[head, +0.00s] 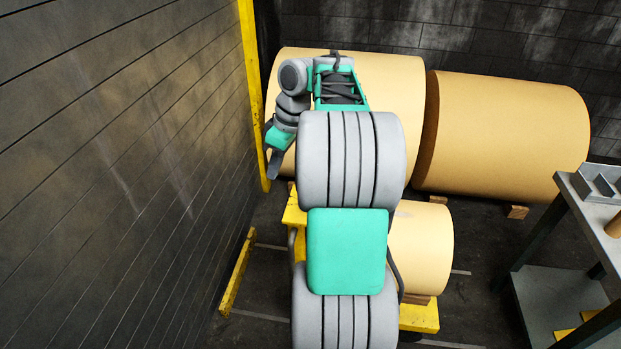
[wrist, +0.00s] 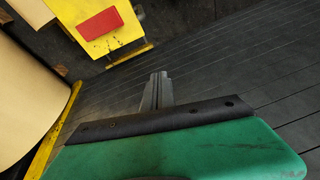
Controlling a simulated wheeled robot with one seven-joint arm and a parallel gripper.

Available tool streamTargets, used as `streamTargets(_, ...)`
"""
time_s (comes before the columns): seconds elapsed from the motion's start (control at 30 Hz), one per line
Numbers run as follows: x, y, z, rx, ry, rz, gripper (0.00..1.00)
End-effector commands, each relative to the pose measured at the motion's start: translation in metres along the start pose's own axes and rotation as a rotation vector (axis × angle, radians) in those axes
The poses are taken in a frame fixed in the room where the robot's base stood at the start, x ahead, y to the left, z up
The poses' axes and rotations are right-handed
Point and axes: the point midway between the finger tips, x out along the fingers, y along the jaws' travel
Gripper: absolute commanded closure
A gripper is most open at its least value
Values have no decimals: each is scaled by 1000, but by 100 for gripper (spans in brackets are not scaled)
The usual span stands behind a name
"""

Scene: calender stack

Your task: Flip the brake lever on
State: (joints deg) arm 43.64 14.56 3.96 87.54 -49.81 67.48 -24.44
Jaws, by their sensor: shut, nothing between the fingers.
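My gripper (head: 274,165) hangs at the end of my arm, left of the column, near the dark wall and the yellow post. In the wrist view its grey fingers (wrist: 157,90) are together and hold nothing. A red flat piece (wrist: 100,24) lies on a yellow surface (wrist: 128,34) at the upper left of the wrist view, apart from the fingers. I cannot tell whether this red piece is the brake lever. No other lever shows clearly, and my own arm hides part of the yellow cart (head: 293,214) in the head view.
The dark wall (head: 120,160) runs close along the left, with a yellow post (head: 252,85) and a yellow floor rail (head: 237,272). A smaller roll (head: 424,248) sits on the cart. A metal table (head: 592,225) stands right.

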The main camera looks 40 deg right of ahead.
Motion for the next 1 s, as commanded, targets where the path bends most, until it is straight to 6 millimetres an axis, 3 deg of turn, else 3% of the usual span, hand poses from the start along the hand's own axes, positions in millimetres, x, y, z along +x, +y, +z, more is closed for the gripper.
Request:
streamTargets(0.03,-21,31,22,-31,1,-11,100)
streamTargets(0.1,-31,59,52,-94,0,-19,100)
streamTargets(0.2,-38,80,82,-153,-2,-24,100)
streamTargets(0.27,-38,85,89,-171,-3,-25,100)
streamTargets(0.67,-28,86,92,-176,-2,-25,100)
streamTargets(1.0,40,83,92,-174,-2,-27,100)
